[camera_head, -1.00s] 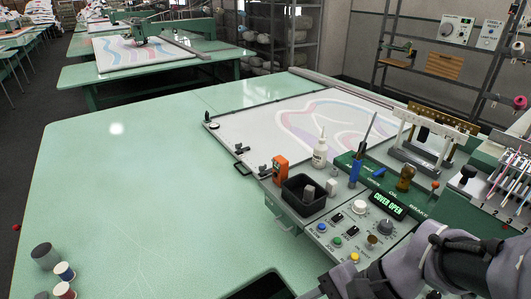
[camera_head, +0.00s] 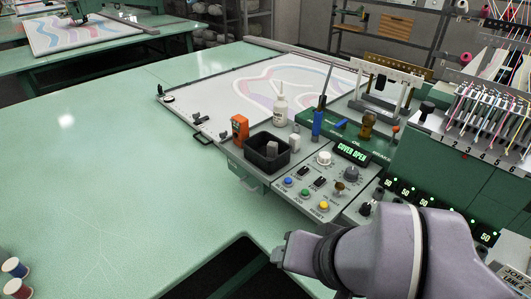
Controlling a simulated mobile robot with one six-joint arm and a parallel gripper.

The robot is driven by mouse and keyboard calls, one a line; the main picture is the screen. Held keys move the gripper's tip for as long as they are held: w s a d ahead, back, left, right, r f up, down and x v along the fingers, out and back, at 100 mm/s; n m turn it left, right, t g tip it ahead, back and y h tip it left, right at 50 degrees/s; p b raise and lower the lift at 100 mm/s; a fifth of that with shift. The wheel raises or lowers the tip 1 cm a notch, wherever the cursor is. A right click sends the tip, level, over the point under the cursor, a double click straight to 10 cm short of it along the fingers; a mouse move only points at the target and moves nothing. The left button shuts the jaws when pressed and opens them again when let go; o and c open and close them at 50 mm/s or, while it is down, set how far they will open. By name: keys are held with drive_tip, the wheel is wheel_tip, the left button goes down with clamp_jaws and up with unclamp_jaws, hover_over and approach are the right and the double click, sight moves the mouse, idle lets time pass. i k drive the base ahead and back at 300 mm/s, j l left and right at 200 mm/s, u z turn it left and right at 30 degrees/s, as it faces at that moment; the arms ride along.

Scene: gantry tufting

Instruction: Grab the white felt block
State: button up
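A small white block (camera_head: 294,142), which looks like the white felt block, stands on the grey machine panel. It is just right of a black open tray (camera_head: 254,158) and in front of the white bottle. A second, greyer block (camera_head: 271,148) stands inside the tray. My arm comes in from the lower right, and its dark grey end, my gripper (camera_head: 288,250), is over the near table edge, well short of the panel and apart from both blocks.
Around the blocks stand an orange box (camera_head: 239,130), a white bottle (camera_head: 281,108), a blue-handled tool (camera_head: 317,122) and a control panel with knobs (camera_head: 325,158). Thread cones and needles (camera_head: 487,110) rise at right. The green table (camera_head: 110,190) at left is mostly clear.

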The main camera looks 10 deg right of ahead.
sight(294, 140)
drive_tip(key=i+j+u, duration=0.15)
drive_tip(key=i+u, duration=0.15)
drive_tip(key=i, duration=0.2)
drive_tip(key=i+u, duration=0.3)
drive_tip(key=i, duration=0.2)
